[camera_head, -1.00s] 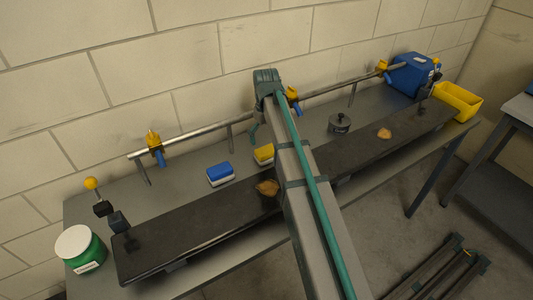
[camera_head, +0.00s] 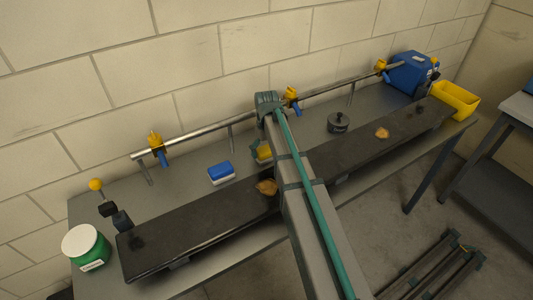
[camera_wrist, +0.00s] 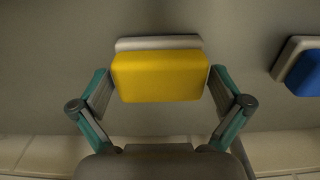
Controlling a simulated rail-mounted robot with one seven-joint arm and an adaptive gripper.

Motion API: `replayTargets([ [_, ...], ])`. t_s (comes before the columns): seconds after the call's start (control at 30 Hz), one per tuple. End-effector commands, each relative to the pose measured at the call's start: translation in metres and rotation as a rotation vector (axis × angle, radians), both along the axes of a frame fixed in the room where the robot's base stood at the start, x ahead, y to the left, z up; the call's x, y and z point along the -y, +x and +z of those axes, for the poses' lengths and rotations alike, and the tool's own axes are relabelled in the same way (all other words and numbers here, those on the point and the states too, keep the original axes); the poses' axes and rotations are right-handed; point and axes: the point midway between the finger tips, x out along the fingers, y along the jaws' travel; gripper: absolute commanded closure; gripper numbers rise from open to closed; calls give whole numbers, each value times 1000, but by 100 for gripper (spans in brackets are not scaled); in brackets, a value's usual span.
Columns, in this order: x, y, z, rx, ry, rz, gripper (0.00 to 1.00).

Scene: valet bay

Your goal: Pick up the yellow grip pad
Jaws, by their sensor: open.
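The yellow grip pad (camera_wrist: 160,77) has a yellow top on a pale base and lies on the grey table. In the wrist view it sits between the two fingers of my gripper (camera_wrist: 159,92), which are spread wide on either side of it. I cannot tell whether a finger touches it. In the head view the pad (camera_head: 264,152) shows only in part, because my arm covers the rest of it.
A blue pad (camera_head: 220,171) on a pale base lies left of the yellow one. A metal rail (camera_head: 205,131) with yellow-and-blue valves runs behind. A dark long board (camera_head: 200,232) lies in front, and a dark round weight (camera_head: 338,122) stands to the right.

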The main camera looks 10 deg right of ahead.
Motion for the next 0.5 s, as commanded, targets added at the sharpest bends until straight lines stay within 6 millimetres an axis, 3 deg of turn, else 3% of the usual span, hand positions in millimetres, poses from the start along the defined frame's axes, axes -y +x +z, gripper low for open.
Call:
replayTargets([
  [0.07,0,0,0,0,0,0,2],
  [0.33,0,0,0,0,0,0,45],
  [0.5,0,0,0,-1,0,0,45],
])
